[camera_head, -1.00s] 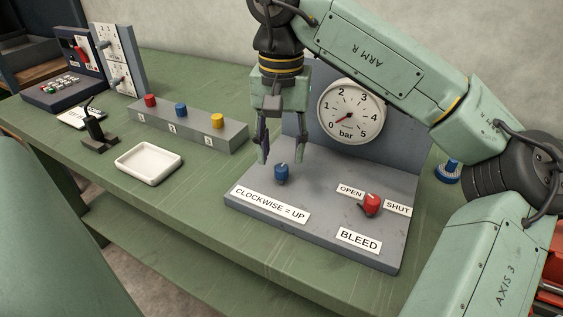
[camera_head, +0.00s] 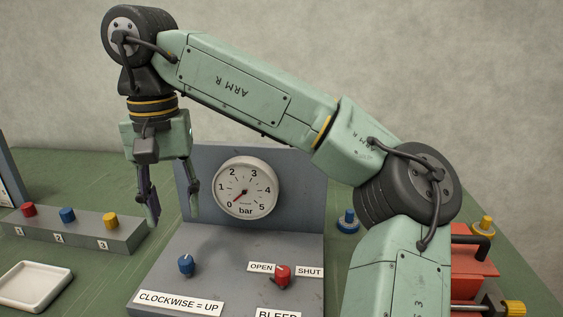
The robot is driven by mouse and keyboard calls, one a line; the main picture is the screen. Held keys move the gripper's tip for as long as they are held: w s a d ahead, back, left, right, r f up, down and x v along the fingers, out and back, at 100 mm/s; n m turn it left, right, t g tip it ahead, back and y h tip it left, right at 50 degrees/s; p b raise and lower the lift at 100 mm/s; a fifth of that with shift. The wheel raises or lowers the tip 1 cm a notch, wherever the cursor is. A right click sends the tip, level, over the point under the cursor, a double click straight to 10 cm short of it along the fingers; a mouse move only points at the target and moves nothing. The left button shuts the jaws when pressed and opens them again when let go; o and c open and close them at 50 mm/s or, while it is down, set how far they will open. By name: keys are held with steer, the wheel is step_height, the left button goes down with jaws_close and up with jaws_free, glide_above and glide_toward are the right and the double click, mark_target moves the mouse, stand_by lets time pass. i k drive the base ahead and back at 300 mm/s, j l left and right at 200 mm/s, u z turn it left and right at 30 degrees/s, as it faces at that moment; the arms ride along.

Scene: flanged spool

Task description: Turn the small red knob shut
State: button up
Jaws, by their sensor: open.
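The small red knob (camera_head: 282,275) sits on the grey panel base, between the OPEN label (camera_head: 262,267) and the SHUT label (camera_head: 309,272). The BLEED label (camera_head: 279,313) is partly cut off below it. A blue knob (camera_head: 186,265) stands to its left, above the CLOCKWISE = UP label (camera_head: 180,303). The round bar gauge (camera_head: 246,188) on the upright panel has its red needle near 0. My gripper (camera_head: 172,218) is open and empty, pointing down, above and to the left of the blue knob, apart from both knobs.
A grey block (camera_head: 75,230) with red, blue and yellow knobs stands at the left, with a white tray (camera_head: 35,285) in front. A blue part (camera_head: 347,222) stands right of the panel. Red equipment (camera_head: 475,262) with yellow knobs is at far right, partly behind my arm.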

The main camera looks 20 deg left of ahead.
mark_target(283, 273)
steer(key=k, duration=1)
